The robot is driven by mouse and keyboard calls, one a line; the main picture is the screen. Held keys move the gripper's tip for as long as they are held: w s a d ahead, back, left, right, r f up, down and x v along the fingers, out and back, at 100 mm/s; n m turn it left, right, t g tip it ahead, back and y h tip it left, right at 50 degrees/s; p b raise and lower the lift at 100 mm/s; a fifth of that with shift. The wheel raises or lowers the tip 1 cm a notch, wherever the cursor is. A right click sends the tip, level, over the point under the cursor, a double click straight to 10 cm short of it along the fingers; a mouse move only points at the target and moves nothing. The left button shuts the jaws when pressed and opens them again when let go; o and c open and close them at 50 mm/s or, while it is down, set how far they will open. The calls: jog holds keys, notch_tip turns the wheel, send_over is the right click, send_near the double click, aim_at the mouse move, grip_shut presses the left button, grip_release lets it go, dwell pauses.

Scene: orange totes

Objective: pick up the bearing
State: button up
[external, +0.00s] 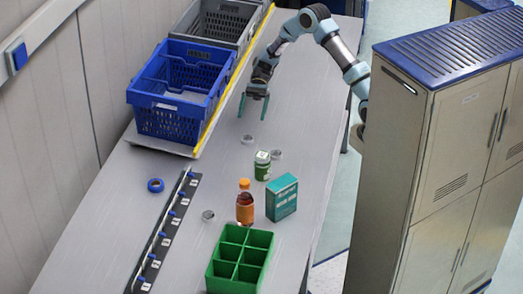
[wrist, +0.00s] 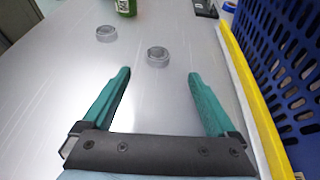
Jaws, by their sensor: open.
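Several small grey metal rings that look like bearings lie flat on the grey table. The nearest bearing (external: 247,139) sits just in front of my gripper (external: 252,112), and it also shows in the wrist view (wrist: 158,57) beyond the fingertips. A second bearing (external: 276,154) lies by the green-and-white jar and shows further left in the wrist view (wrist: 106,34). A third bearing (external: 208,216) lies left of the orange bottle. My gripper, with its teal fingers, is also in the wrist view (wrist: 159,75). It is open and empty, pointing down above the table.
A blue crate (external: 140,115) stands beside my gripper behind a yellow edge strip (external: 207,133). A green-and-white jar (external: 262,168), orange bottle (external: 245,206), teal box (external: 283,198), green divided tray (external: 262,241) and blue tape roll (external: 155,185) stand nearer the camera.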

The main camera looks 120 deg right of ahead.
aim_at(248, 136)
jog(key=p+x, duration=0.1)
jog(key=x, duration=0.3)
jog(key=shift+w+a, duration=0.2)
jog(key=shift+a, duration=0.15)
jog(key=shift+f+p+x, duration=0.15)
jog(key=shift+p+x, duration=0.35)
jog(key=shift+x, duration=0.65)
jog(key=shift+f+p+x, duration=0.15)
jog(key=shift+p+x, duration=0.3)
jog(key=shift+x, duration=0.65)
jog(key=shift+s, duration=0.1)
grip_shut()
